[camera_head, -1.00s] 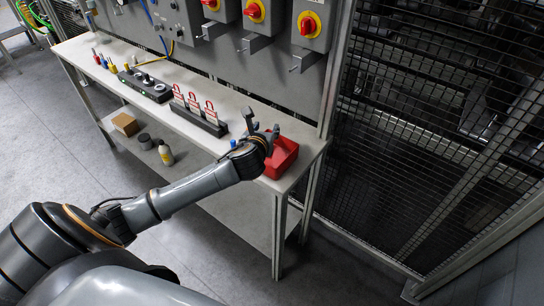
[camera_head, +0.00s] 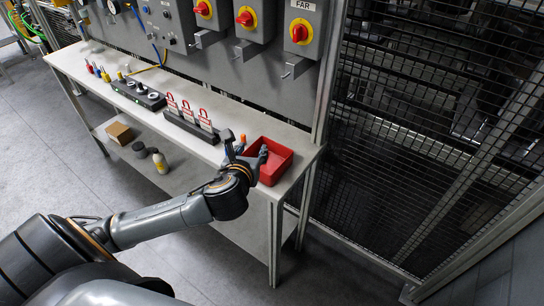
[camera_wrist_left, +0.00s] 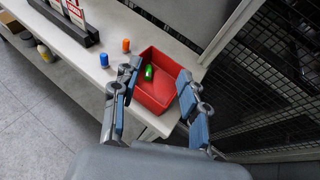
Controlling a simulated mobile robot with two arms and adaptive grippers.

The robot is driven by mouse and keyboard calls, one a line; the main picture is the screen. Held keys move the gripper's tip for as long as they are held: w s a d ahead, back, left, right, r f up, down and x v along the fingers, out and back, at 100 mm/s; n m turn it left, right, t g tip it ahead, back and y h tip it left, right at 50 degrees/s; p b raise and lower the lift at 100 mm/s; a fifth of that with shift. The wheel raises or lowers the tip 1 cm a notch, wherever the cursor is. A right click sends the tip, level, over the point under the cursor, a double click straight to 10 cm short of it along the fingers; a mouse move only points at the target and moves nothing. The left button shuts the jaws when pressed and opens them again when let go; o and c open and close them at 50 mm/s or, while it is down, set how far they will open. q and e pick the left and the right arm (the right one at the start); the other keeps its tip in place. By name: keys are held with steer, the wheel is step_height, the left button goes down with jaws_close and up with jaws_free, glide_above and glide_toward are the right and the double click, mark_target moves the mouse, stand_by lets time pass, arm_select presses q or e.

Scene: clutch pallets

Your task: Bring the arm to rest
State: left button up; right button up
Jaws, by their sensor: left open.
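My left arm comes in from the left in the head view. Its gripper (camera_head: 246,151) is at the front right of the workbench (camera_head: 100,72), beside and partly in front of a red bin (camera_head: 273,172). In the left wrist view the open gripper (camera_wrist_left: 157,112) has its two fingers wide apart, with the red bin (camera_wrist_left: 153,92) beyond and between them. Nothing is between the fingers. A small green object (camera_wrist_left: 148,72) lies inside the bin. My right gripper is not in view.
A blue object (camera_wrist_left: 104,60) and an orange one (camera_wrist_left: 126,45) stand left of the bin. A rack with red padlocks (camera_head: 190,122) is further left. Switch boxes (camera_head: 303,30) hang above. A mesh fence (camera_head: 410,130) stands at the right. The floor in front is clear.

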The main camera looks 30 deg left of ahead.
arm_select(q)
steer(key=s+d+f+n+g+h, duration=0.3)
steer(key=s+d+f+n+g, duration=0.3)
steer(key=s+n, duration=0.75)
steer(key=s+d+f+n+g+h, duration=0.25)
steer(key=s+d+f+n, duration=0.5)
steer(key=n, duration=0.85)
steer(key=s+a+f+g+b, duration=0.1)
steer(key=s+f+g+b, duration=0.15)
steer(key=f, duration=2.75)
steer(key=s+a+f+b, duration=0.3)
steer(key=s+f, duration=1.4)
steer(key=f, duration=0.2)
steer(key=shift+s, duration=0.35)
